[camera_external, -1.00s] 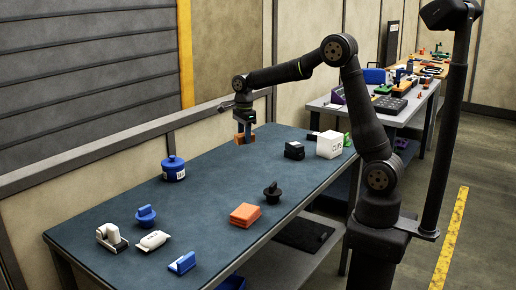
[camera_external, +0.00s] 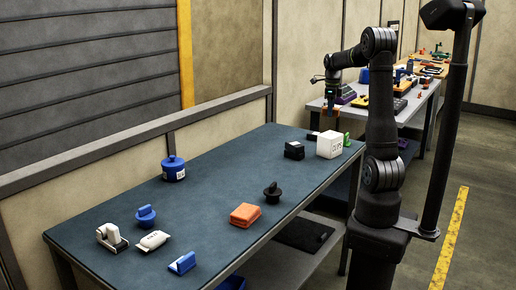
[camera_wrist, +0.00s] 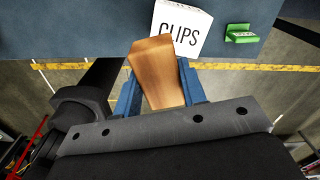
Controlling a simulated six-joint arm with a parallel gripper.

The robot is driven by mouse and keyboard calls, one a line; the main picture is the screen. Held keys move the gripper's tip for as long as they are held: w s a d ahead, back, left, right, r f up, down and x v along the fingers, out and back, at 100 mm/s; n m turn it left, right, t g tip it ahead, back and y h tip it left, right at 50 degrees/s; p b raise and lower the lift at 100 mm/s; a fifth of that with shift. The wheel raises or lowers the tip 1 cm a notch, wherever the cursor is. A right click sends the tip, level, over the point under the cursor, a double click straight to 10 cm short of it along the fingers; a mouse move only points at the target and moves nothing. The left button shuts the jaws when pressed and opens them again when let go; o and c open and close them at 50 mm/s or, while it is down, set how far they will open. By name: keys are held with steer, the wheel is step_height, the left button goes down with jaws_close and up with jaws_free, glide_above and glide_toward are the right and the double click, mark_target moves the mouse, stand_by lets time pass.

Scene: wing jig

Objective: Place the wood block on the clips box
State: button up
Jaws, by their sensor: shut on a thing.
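The wood block (camera_wrist: 157,72) is brown and sits between the blue fingers of my gripper (camera_wrist: 160,88), which is shut on it. The clips box (camera_wrist: 181,28) is a white cube with "CLIPS" on its top, partly hidden behind the block in the wrist view. In the external view the clips box (camera_external: 329,145) stands at the far right end of the blue table. My gripper (camera_external: 331,104) hangs above the box in that picture, with a clear gap between them. The block is small and hard to make out there.
A black box (camera_external: 294,150) stands just left of the clips box. A green item (camera_wrist: 241,34) lies to its right, near the table edge. An orange box (camera_external: 245,215), a black knobbed part (camera_external: 272,192) and a blue jar (camera_external: 173,169) stand farther along the blue table (camera_external: 222,172).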

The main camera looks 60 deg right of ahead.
steer(key=s+d+r+m, duration=0.1)
steer(key=s+d+m, duration=0.2)
steer(key=s+d, duration=0.5)
glide_above(331, 134)
steer(key=f, duration=0.6)
steer(key=shift+s+a+f, duration=0.15)
steer(key=shift+a+f, duration=0.1)
steer(key=shift+a, duration=0.1)
steer(key=shift+f, duration=2.05)
steer(key=shift+f, duration=0.2)
steer(key=o, duration=1)
steer(key=shift+r, duration=0.15)
